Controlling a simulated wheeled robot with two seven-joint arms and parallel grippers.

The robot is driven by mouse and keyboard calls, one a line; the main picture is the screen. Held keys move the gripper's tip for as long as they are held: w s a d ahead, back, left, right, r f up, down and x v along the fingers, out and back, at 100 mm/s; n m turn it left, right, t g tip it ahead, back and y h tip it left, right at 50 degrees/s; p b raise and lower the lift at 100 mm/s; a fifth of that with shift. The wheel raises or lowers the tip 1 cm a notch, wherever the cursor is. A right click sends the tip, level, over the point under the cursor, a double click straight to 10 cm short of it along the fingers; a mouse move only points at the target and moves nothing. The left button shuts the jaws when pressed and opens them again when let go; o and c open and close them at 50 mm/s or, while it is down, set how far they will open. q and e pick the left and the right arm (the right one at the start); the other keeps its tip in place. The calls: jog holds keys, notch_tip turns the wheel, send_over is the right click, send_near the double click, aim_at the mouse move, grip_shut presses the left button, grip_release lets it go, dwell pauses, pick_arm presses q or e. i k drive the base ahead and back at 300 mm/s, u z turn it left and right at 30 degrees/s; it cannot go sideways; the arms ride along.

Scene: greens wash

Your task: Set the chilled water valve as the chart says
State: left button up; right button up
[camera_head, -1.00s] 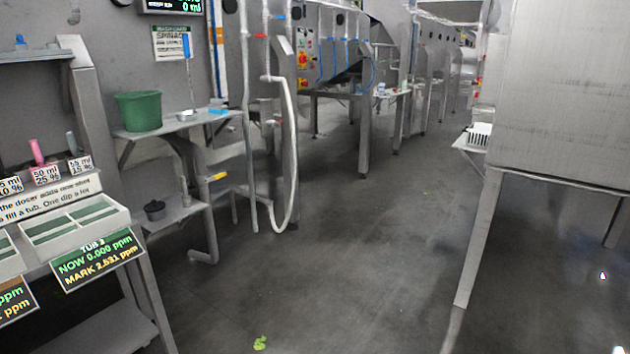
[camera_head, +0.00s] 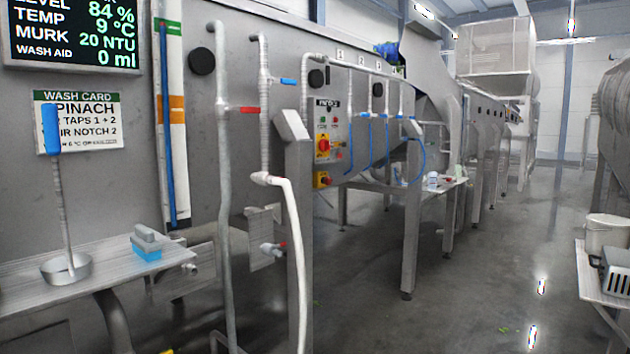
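A pipe valve with a blue lever (camera_head: 288,81) sits on the upright pipe beside the wash tank. A red lever (camera_head: 248,109) is on the pipe to its left. Both levers look roughly horizontal, and no label shows which is chilled water. The wash card (camera_head: 80,121) on the tank wall reads spinach, taps 1 + 2 and air notch 2; its small bottom line seems to give a temperature in °C, hard to read. The display (camera_head: 72,35) above it reads level 84 %, temp 9 °C, murk 20 NTU, wash aid 0 ml. Neither gripper is in view.
A control panel (camera_head: 328,145) with red-yellow switches is beyond the pipes. A side table (camera_head: 592,285) stands at the right.

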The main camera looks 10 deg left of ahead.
aim_at(273, 80)
jog(key=u, duration=0.35)
jog(key=i, duration=1.05)
jog(key=u, duration=2.2)
